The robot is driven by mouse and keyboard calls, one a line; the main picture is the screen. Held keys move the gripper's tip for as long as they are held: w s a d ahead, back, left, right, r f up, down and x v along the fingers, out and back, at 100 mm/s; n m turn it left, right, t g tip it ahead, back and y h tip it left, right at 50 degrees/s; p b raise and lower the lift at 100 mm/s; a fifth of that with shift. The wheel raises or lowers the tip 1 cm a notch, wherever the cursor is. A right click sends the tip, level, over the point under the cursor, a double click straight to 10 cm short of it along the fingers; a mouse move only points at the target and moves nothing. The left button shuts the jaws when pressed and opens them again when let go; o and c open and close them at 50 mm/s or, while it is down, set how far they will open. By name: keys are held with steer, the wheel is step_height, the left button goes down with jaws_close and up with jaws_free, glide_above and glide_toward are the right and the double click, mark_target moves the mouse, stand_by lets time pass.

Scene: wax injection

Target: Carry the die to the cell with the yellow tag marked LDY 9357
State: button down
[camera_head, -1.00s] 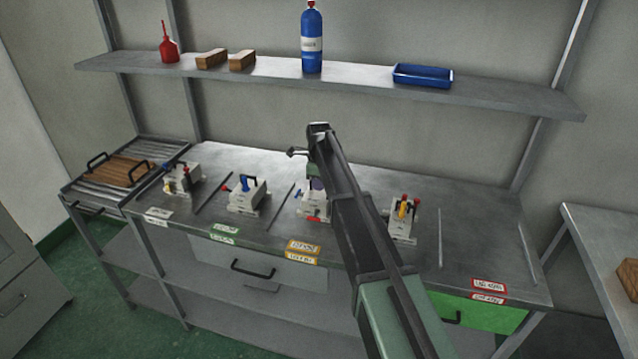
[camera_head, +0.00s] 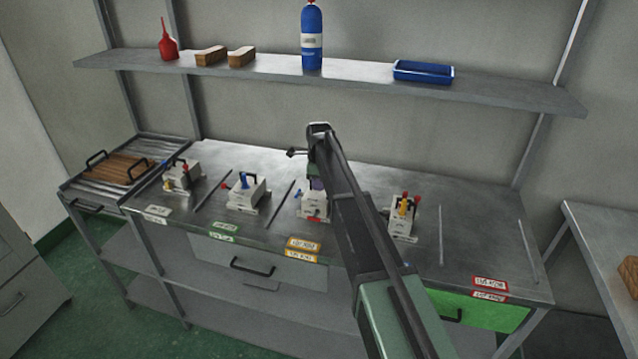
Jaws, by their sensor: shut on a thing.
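My gripper (camera_head: 315,173) points down over the middle of the bench, partly hidden by my arm. It is shut on a pale die (camera_head: 312,206) with red parts, in the cell behind the yellow tags. I cannot tell whether the die rests on the bench or hangs just above it. An upper yellow tag (camera_head: 303,244) and a lower yellow tag (camera_head: 301,257) sit at the bench's front edge. Their lettering is too small to read.
Other dies stand at the left (camera_head: 182,177), centre left (camera_head: 247,192) and right (camera_head: 403,216). Thin dividers part the cells. The right cell with red tags (camera_head: 489,284) is bare. A shelf (camera_head: 500,92) with a blue bottle (camera_head: 312,38) hangs behind.

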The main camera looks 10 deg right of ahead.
steer(key=shift+f+b, duration=0.5)
steer(key=shift+f, duration=0.05)
steer(key=c, duration=1.1)
jaws_free()
step_height(320, 180, up, 11)
steer(key=p, duration=1.1)
steer(key=shift+r, duration=0.1)
